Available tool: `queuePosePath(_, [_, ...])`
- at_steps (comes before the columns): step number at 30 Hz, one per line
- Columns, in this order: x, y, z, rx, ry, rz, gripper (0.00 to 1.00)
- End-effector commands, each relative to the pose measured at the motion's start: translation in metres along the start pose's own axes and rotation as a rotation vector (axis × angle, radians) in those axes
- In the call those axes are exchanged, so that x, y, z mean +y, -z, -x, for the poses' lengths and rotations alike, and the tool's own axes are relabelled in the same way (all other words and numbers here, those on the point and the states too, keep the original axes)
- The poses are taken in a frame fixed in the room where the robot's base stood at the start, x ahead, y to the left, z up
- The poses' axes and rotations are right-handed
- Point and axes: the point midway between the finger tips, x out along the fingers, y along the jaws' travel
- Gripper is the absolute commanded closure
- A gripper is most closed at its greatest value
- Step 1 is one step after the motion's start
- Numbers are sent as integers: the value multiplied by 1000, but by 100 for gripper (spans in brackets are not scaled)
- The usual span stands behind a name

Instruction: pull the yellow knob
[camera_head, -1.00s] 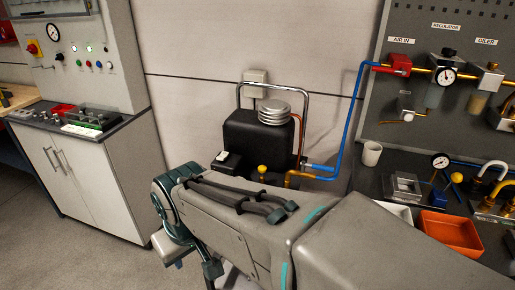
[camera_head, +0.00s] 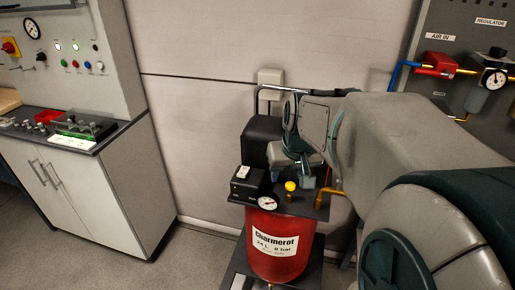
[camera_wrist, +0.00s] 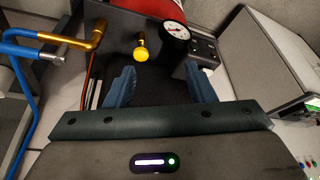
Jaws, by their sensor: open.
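The yellow knob (camera_head: 290,186) stands on the black top plate of a red compressor tank (camera_head: 275,246). In the wrist view the knob (camera_wrist: 141,52) sits on a short brass stem, ahead of my fingertips and between their lines, nearer the left finger. My gripper (camera_wrist: 160,88) is open and empty, its two blue-grey fingers apart and not touching the knob. In the head view my gripper (camera_head: 307,178) hangs just above and right of the knob, partly hidden by my wrist.
A pressure gauge (camera_head: 267,203) and a black switch box (camera_head: 247,181) stand left of the knob. A brass elbow pipe (camera_head: 323,186) stands right of it. A black motor housing (camera_head: 262,138) is behind. A white cabinet (camera_head: 85,195) stands left, with clear floor between.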

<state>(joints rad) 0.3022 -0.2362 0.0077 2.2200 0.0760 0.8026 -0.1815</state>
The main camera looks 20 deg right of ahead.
Motion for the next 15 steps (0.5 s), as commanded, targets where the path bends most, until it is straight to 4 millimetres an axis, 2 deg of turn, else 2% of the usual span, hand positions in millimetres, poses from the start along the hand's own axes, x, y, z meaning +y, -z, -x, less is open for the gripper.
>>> queuePosePath(1, [15, 12, -3, 8, -9, -24, 51])
queuePosePath(5, [35, 30, -7, 27, -21, -44, 51])
queuePosePath(10, [38, 34, -21, 30, -21, -45, 51])
queuePosePath(15, [37, 34, -53, 27, -20, -43, 51])
